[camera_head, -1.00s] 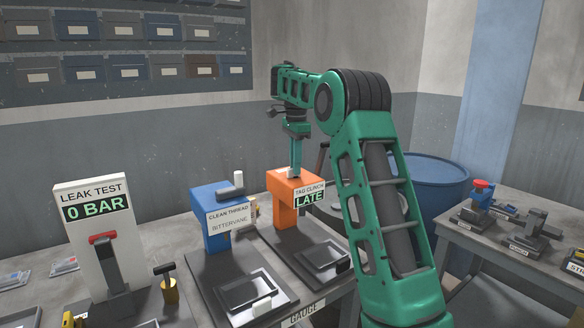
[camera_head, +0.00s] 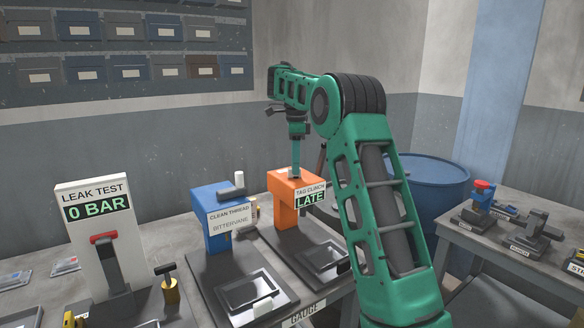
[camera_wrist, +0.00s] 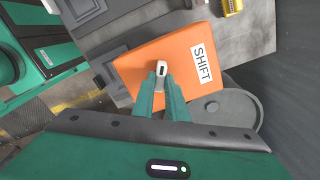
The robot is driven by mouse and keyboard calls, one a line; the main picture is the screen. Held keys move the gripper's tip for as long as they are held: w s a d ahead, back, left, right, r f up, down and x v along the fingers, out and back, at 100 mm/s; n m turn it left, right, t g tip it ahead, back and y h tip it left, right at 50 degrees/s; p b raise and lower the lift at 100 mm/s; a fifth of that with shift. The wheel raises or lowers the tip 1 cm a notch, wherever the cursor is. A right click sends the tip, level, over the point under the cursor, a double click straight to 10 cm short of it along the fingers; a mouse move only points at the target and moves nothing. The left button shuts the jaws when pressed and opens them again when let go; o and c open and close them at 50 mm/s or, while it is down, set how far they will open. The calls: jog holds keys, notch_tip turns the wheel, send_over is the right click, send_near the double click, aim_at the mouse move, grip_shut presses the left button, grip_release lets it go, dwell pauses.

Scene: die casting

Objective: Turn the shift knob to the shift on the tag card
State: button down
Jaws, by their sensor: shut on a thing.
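The orange tag clinch machine (camera_head: 284,190) stands on the bench, and its front display (camera_head: 310,197) reads LATE. In the wrist view its orange top (camera_wrist: 185,62) carries a white SHIFT label (camera_wrist: 204,52). My gripper (camera_wrist: 163,76) points down onto that top, its two green fingers shut on the small white shift knob (camera_wrist: 161,68). The knob has a dark mark on its upper face. In the head view my gripper (camera_head: 295,172) reaches the machine top and mostly hides the knob. I cannot make out a tag card.
A blue CLEAN THREAD machine (camera_head: 211,205) stands left of the orange one, and a LEAK TEST panel (camera_head: 95,240) reading 0 BAR is farther left. A blue barrel (camera_head: 432,190) stands behind my arm. A side table (camera_head: 480,245) at right holds several fixtures.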

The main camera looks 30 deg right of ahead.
jog(key=shift+w+r, duration=0.15)
jog(key=c, duration=1.8)
grip_release()
jog(key=shift+o, duration=0.2)
notch_tip(320, 180, up, 11)
jog(key=shift+f, duration=0.2)
